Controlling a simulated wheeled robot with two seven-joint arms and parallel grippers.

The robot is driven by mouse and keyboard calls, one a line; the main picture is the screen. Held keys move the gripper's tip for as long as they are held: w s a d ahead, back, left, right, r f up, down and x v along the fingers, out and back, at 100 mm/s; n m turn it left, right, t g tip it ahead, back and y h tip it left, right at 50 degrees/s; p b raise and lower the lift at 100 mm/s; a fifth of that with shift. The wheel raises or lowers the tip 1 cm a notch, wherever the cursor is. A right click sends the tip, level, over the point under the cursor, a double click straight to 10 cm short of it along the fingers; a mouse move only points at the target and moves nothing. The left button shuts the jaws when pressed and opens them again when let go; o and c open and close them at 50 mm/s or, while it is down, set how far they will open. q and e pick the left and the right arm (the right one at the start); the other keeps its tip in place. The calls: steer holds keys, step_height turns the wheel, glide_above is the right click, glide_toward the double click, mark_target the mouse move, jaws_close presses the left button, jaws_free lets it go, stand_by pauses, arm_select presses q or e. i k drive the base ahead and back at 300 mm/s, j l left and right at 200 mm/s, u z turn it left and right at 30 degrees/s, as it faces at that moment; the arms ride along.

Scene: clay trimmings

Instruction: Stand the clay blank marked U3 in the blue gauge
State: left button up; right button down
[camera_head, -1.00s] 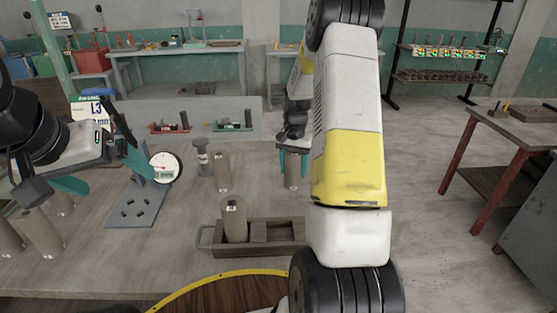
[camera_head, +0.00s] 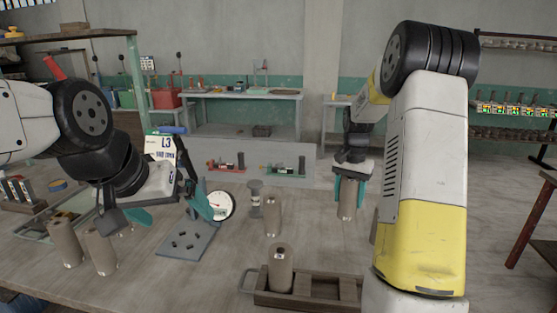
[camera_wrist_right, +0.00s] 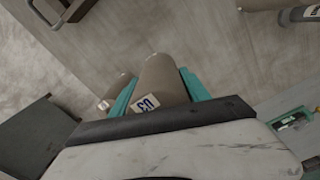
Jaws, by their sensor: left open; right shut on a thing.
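The clay blank marked U3 (camera_wrist_right: 163,80) is a grey-brown cylinder with a small U3 label. My right gripper (camera_head: 349,188) is shut on it and holds it roughly upright; the blank shows below the teal fingers in the head view (camera_head: 347,208). I cannot tell whether its foot touches the table.
A blank (camera_head: 273,216) and a grey spool-like stand (camera_head: 255,198) stand between gauge and right gripper. Another blank (camera_head: 281,270) stands in a wooden tray (camera_head: 318,295) in front. Two more blanks (camera_head: 100,250) are at left. Red (camera_head: 226,167) and green (camera_head: 284,171) holders are behind.

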mark_target(186, 241)
steer(key=k, duration=1.5)
